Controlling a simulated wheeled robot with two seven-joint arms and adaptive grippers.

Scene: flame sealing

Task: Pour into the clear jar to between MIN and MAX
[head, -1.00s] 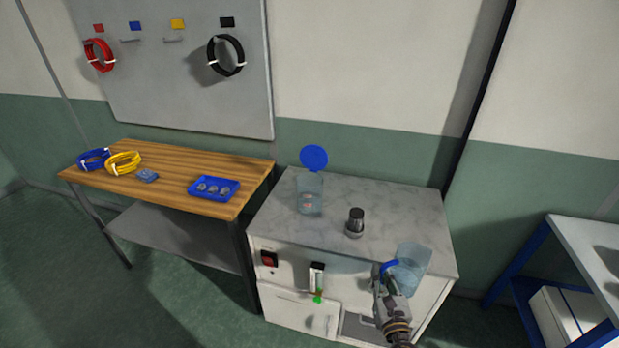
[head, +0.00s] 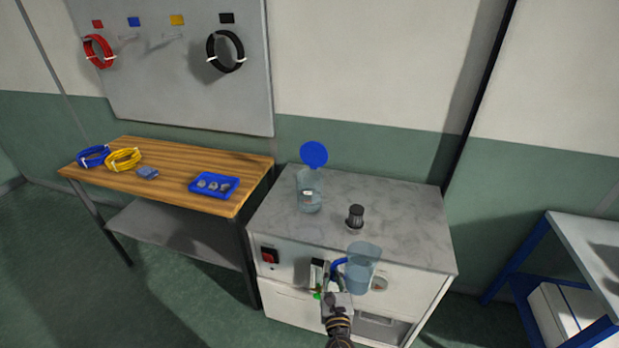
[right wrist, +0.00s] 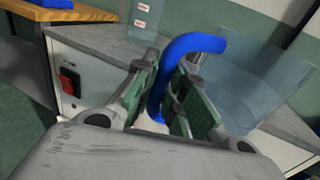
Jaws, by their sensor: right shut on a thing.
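The clear jar (head: 310,198) stands upright on the marble top, near its back left, with its round blue lid (head: 314,155) raised open. In the right wrist view the jar (right wrist: 143,20) shows two small labels, too small to read surely. A clear bluish pitcher (head: 363,266) with a blue handle is in my right gripper (head: 337,291), which is shut on the handle (right wrist: 188,50). The pitcher looks upright, in front of the cabinet's front edge and apart from the jar. Its liquid level cannot be told. My left gripper is not in view.
A dark-capped burner (head: 355,217) stands on the marble top (head: 410,225), right of the jar. The cabinet front has a red switch (head: 270,256). A wooden table (head: 180,165) with a blue tray (head: 214,186) and cable coils stands left. The marble top's right part is clear.

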